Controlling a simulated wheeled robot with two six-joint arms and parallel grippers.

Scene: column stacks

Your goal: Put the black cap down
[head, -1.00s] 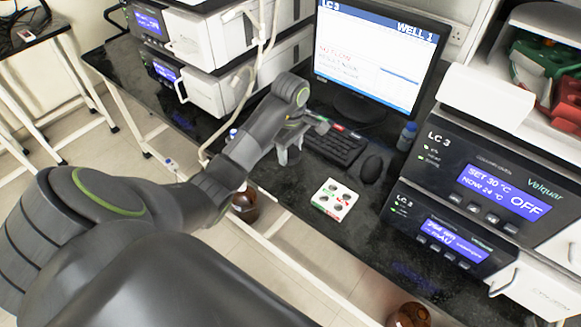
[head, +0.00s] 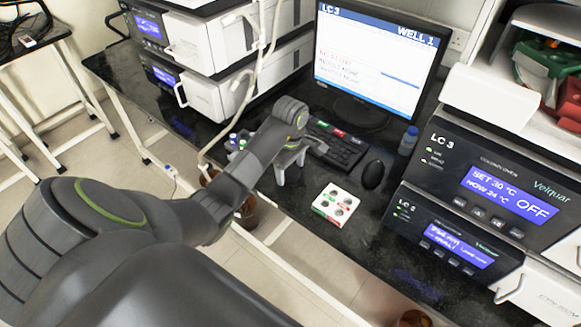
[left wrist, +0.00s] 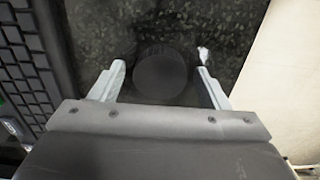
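The black cap (left wrist: 160,74) is a dark round disc in the left wrist view, against the dark speckled counter (left wrist: 225,25). My left gripper (left wrist: 161,66) has one pale finger on each side of it. A gap shows between the cap and each finger. In the head view my left gripper (head: 289,166) points down low over the counter, in front of the keyboard (head: 338,150). I cannot pick out the cap in that view. My right gripper is in neither view.
A white holder with round wells (head: 335,205) stands right of the gripper, with a mouse (head: 373,174) behind it. Small coloured caps (head: 236,141) are left of the arm. The counter's front edge is close. Instruments (head: 470,200) stand at right, a monitor (head: 368,62) behind.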

